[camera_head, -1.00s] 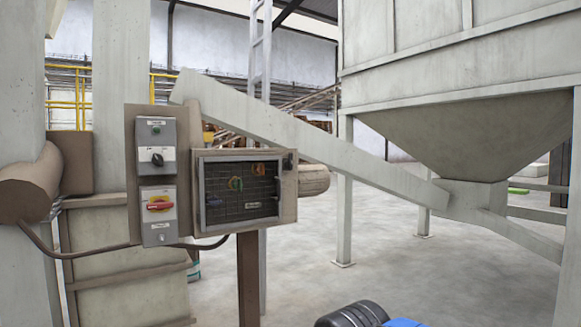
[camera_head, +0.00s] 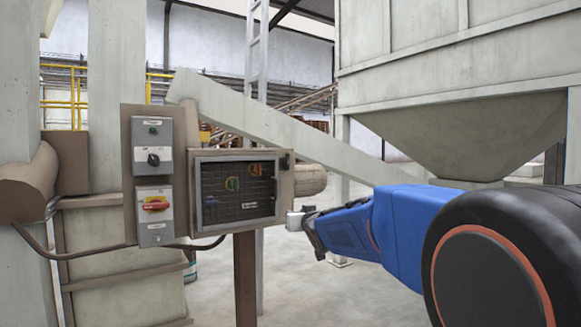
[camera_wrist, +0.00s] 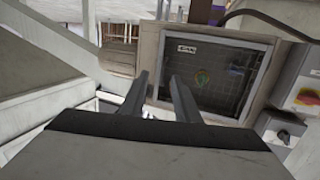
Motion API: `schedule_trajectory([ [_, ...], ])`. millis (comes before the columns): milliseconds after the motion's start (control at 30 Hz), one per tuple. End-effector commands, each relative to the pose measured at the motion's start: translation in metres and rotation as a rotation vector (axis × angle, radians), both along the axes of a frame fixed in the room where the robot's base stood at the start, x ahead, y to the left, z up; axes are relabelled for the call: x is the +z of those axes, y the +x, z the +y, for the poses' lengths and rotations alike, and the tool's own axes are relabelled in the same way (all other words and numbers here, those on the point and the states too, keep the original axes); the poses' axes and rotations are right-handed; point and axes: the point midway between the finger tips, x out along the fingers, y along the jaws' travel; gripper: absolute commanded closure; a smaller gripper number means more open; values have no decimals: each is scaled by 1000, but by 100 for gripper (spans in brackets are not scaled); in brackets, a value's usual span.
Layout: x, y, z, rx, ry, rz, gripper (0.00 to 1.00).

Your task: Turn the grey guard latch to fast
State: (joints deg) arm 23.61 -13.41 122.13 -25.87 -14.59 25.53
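The mesh guard (camera_head: 236,190) is a dark grid panel in a light frame on a post-mounted beige box. A small dark latch (camera_head: 286,161) sits at the upper right edge of that box in the head view; its exact turn is too small to read. In the wrist view the guard (camera_wrist: 215,75) appears turned over, and I cannot make out the latch there. My gripper (camera_wrist: 157,75) is open and empty, its two dark fingers apart in front of the guard's edge. In the head view my arm reaches in from the right, its end right of and below the latch.
A grey switch box with a black knob (camera_head: 153,159) and one with a red-and-yellow rotary switch (camera_head: 155,205) are left of the guard. A sloping chute (camera_head: 260,125) runs behind. A hopper (camera_head: 465,135) stands at the right. A cable (camera_head: 90,254) hangs below the boxes.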

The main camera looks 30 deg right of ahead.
Motion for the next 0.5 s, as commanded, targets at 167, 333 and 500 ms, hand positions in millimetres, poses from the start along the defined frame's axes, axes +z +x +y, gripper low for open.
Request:
schedule_trajectory([
  [167, 37, 45, -51, 56, -38, -179, 71],
  [333, 61, 72, -91, 146, -69, -329, 71],
  [500, 71, 83, -119, 238, -84, -431, 71],
])
